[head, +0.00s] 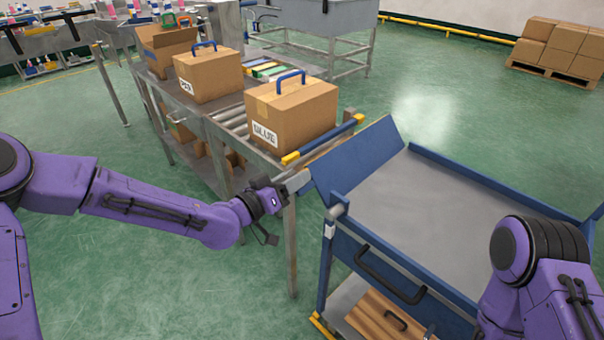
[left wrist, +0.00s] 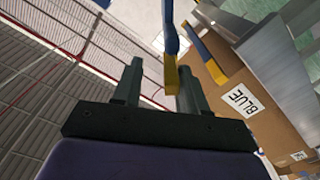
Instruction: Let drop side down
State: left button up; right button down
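The cart (head: 440,205) is blue with a grey deck. Its drop side (head: 355,160), a plain blue panel, stands at the cart's left end beside the conveyor table. The panel is raised and looks tilted outward. My left gripper (head: 284,210) is just left of the panel's near corner, below the conveyor's end; whether it touches anything is unclear. In the left wrist view its two fingers (left wrist: 158,88) are apart, with a blue and yellow bar (left wrist: 170,60) showing between and beyond them. My right arm is at the lower right; its gripper is out of view.
A carton marked BLUE (head: 290,112) stands on the roller table (head: 228,118) near the blue and yellow end bar (head: 325,139). Another carton (head: 208,73) stands behind it. A wooden case (head: 385,318) lies on the cart's lower shelf.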

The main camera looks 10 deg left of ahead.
pick_arm(q)
jog(key=v, duration=0.7)
jog(key=shift+s+a, duration=0.2)
jog(key=s+a+f+n+g+y+p, duration=0.1)
jog(key=s+a+f+n+g+y, duration=0.3)
jog(key=f, duration=0.6)
jog(key=s+a+f+n+g+y+p, duration=0.1)
jog(key=s+a+f+n+y, duration=0.4)
jog(key=f, duration=0.5)
jog(key=s+a+f+g+y, duration=0.1)
jog(key=s+a+f+g, duration=0.1)
jog(key=s, duration=0.5)
jog(key=s+a+f+g+y+p, duration=0.1)
jog(key=s+f+g+y, duration=0.1)
jog(key=s+f, duration=0.2)
jog(key=s+a+f+g+y+p, duration=0.1)
jog(key=s+a+f+g+y, duration=0.1)
jog(key=s, duration=0.8)
jog(key=shift+a+f+m, duration=0.3)
jog(key=shift+a+f, duration=0.05)
jog(key=shift+f, duration=0.45)
